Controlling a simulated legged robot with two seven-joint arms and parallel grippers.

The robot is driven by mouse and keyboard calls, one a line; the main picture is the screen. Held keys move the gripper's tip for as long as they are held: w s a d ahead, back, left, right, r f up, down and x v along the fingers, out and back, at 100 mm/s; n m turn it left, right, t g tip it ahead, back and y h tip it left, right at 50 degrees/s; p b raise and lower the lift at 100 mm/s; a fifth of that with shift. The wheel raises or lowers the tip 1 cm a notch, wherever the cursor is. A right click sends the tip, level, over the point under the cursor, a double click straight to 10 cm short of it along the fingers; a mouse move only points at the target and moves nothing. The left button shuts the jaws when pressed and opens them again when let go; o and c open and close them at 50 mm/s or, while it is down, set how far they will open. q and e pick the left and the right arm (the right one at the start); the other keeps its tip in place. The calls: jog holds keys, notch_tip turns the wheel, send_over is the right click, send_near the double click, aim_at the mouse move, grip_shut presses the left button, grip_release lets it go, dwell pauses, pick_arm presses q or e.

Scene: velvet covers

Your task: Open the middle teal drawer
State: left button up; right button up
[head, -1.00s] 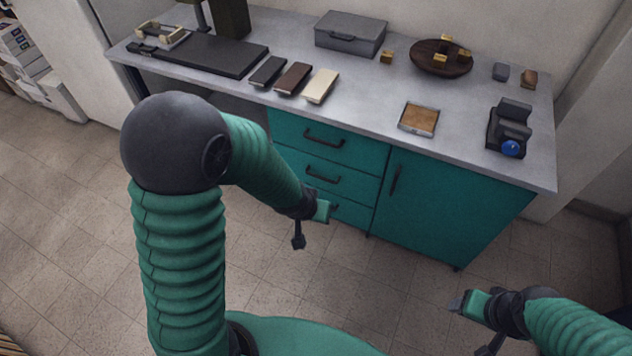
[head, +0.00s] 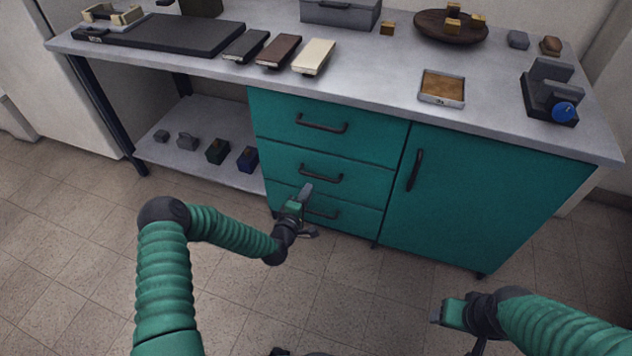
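The middle teal drawer (head: 352,187) is closed, flush with the cabinet front. Its dark bar handle (head: 321,174) is in plain view. The top drawer (head: 370,136) above it and the bottom drawer (head: 350,216) below it are closed too. My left gripper (head: 308,212) is in front of the bottom drawer in the picture, a little below the middle handle, and partly hides the bottom handle. Its fingers look spread, with nothing between them; I see no contact with the handle. My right gripper (head: 440,314) is low at the right, away from the drawers; its fingers are unclear.
A teal door (head: 480,190) with an upright handle is right of the drawers. The grey worktop (head: 375,85) above carries notebooks, a tray and a wooden plate. An open shelf (head: 205,165) with small blocks is at the left. The floor in front is clear.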

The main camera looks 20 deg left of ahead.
aim_at(317, 177)
pick_arm(q)
jog(key=b+x, duration=0.3)
jog(key=x, duration=0.6)
jog(key=shift+w+d+f+b, duration=0.1)
jog(key=shift+f+b, duration=0.05)
jog(key=shift+b, duration=0.15)
jog(key=shift+w, duration=0.35)
jog(key=c, duration=0.5)
grip_shut()
